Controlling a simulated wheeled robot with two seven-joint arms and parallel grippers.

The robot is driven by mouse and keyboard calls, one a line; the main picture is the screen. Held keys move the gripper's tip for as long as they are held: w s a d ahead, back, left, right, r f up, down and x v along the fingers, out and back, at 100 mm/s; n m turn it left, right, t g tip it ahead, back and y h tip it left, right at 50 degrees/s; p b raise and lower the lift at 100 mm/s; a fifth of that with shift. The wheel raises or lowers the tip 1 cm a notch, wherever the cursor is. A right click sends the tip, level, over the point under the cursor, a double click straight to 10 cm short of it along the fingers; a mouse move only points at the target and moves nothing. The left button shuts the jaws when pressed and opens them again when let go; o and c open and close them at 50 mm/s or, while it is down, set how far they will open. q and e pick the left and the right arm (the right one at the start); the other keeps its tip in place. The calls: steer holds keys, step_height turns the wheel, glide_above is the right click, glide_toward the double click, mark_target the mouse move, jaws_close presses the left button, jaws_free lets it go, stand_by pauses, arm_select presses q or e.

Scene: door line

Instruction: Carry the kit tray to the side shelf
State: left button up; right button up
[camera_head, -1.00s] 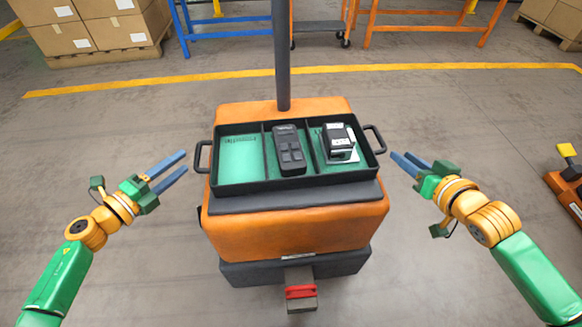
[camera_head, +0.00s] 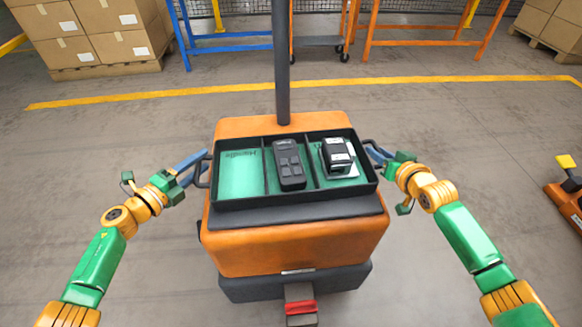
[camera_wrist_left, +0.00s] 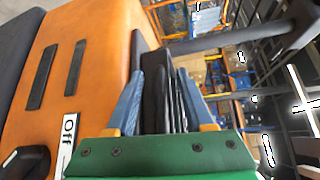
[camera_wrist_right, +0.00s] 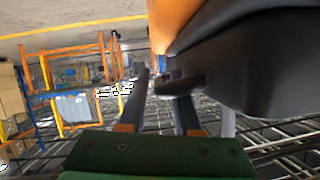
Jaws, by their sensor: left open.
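The dark kit tray (camera_head: 292,198) sits level on top of an orange cart (camera_head: 290,245). Its left compartment is bare green, the middle holds a black handheld device (camera_head: 290,165), and the right holds a black-and-white boxy device (camera_head: 337,157). My left gripper (camera_head: 194,167) is open at the tray's left handle; in the left wrist view its fingers (camera_wrist_left: 155,95) stand on either side of dark tray parts. My right gripper (camera_head: 376,152) is at the right handle; in the right wrist view its fingers (camera_wrist_right: 163,100) are apart, with the dark handle (camera_wrist_right: 172,84) near their tips.
A dark post (camera_head: 282,70) rises behind the tray. A blue frame (camera_head: 225,40) and an orange frame (camera_head: 420,25) stand at the back; I cannot tell whether either is the side shelf. Stacked cartons (camera_head: 100,30) stand back left.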

steer(key=shift+w, duration=0.1)
arm_select(q)
steer(key=c, duration=0.6)
arm_select(e)
jaws_close()
arm_select(q)
jaws_close()
stand_by(0.5)
arm_select(e)
steer(key=shift+r, duration=0.1)
